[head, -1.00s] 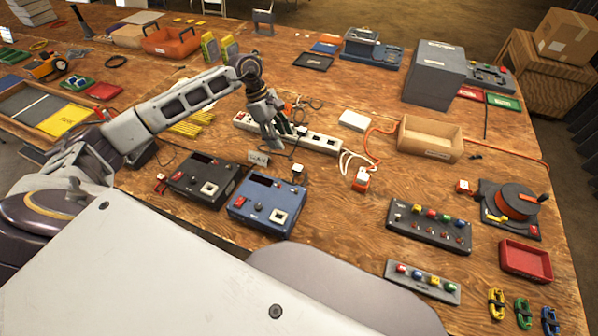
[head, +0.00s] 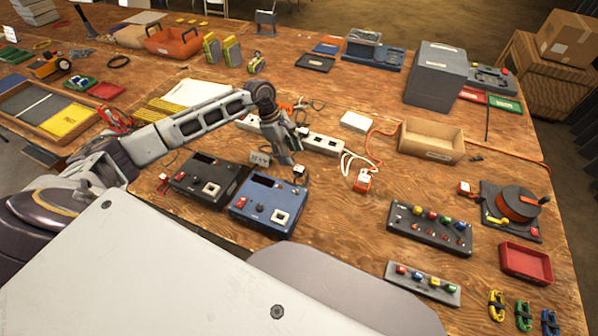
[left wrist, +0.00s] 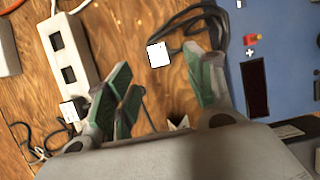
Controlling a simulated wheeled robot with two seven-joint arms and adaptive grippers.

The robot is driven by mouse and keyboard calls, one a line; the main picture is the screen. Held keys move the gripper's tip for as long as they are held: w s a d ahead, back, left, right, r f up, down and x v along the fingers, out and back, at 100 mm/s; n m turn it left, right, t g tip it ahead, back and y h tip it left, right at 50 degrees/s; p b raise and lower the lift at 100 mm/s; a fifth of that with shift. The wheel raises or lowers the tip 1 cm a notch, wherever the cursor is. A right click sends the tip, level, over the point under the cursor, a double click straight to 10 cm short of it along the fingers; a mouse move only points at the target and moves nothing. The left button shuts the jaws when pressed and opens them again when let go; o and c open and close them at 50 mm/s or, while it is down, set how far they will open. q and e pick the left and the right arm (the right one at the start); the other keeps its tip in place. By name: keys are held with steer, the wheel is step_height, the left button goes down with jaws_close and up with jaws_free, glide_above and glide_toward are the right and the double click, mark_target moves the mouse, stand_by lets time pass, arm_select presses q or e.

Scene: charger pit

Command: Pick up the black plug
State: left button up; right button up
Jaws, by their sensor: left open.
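The black plug (head: 299,170) lies on the wooden table just right of the blue charger box's back edge, with a white face or label showing. In the left wrist view its white face (left wrist: 158,54) shows beside dark looped cable. My left gripper (head: 289,152) is above and slightly behind the plug, pointing down. In the left wrist view my left gripper (left wrist: 158,82) is open, its green-padded fingers on either side below the plug. Nothing is between the fingers. The plug's underside is hidden. My right gripper is not in view.
A white power strip (head: 322,143) lies behind my gripper. The blue box (head: 268,204) and a black box (head: 205,180) stand in front. A small label card (head: 260,159) stands left of the plug.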

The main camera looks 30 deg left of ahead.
mark_target(299, 168)
arm_select(q)
steer(key=shift+x, duration=0.85)
steer(key=shift+f, duration=0.1)
steer(key=shift+d+f, duration=0.35)
steer(key=shift+f, duration=0.15)
steer(key=shift+p+x, duration=0.35)
steer(key=shift+x, duration=1.5)
steer(key=shift+w, duration=0.1)
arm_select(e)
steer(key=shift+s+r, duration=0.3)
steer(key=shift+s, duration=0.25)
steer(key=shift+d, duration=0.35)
